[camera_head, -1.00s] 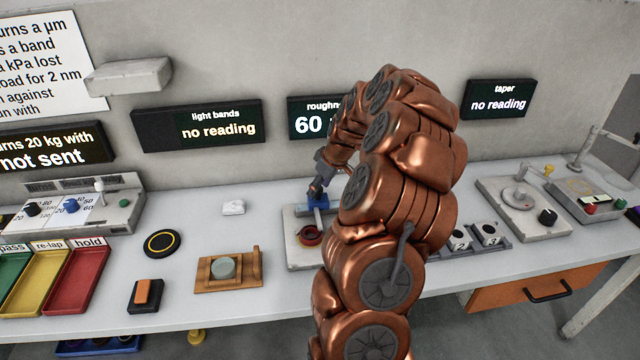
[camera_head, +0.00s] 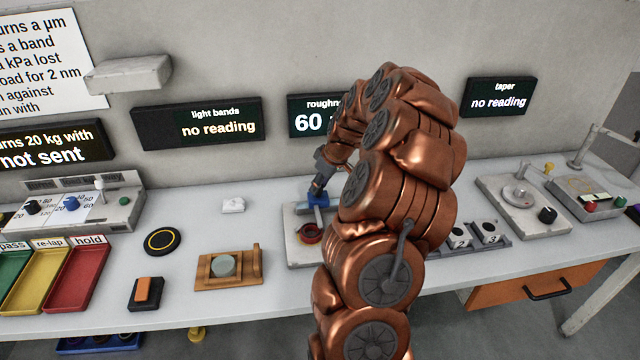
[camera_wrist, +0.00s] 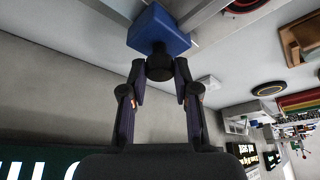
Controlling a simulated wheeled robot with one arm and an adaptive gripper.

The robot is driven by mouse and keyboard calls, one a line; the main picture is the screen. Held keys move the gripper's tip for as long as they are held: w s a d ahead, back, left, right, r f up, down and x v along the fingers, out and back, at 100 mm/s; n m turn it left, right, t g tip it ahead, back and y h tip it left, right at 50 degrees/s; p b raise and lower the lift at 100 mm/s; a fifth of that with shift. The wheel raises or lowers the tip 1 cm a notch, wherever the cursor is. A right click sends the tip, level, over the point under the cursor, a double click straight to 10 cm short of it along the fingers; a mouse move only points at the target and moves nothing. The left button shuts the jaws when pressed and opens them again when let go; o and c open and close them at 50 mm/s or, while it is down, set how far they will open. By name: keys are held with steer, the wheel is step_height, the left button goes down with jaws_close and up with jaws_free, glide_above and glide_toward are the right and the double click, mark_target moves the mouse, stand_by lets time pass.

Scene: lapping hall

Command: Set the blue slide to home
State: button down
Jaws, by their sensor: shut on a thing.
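The blue slide (camera_head: 318,198) sits on a rail on a grey instrument base (camera_head: 301,254), partly hidden behind my arm in the head view. In the wrist view the blue slide (camera_wrist: 158,30) is a blue block with a dark round knob (camera_wrist: 159,66) facing me. My gripper (camera_wrist: 159,72) has its two fingers closed on the sides of that knob. In the head view my gripper (camera_head: 319,186) is small and reaches down to the slide from above. Home markings on the rail cannot be made out.
A red ring (camera_head: 309,233) lies on the instrument base in front of the slide. A wooden holder with a grey disc (camera_head: 224,265) and a black puck with a yellow ring (camera_head: 162,241) stand to the left. Gauge blocks marked 2 and 3 (camera_head: 476,238) are to the right.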

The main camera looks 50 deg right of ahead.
steer(key=shift+s+d+f+b, duration=0.2)
steer(key=shift+s+d+b, duration=0.25)
steer(key=shift+d+b, duration=0.3)
steer(key=s+d+b, duration=0.1)
steer(key=d, duration=0.1)
steer(key=s+d+b, duration=0.1)
steer(key=s+b, duration=0.1)
steer(key=shift+d+b, duration=0.3)
steer(key=shift+d, duration=0.05)
steer(key=shift+s+d+r, duration=0.2)
steer(key=shift+s+d, duration=0.1)
steer(key=c, duration=1)
jaws_free()
steer(key=shift+s+d, duration=0.1)
steer(key=shift+o, duration=0.7)
steer(key=v, duration=1.2)
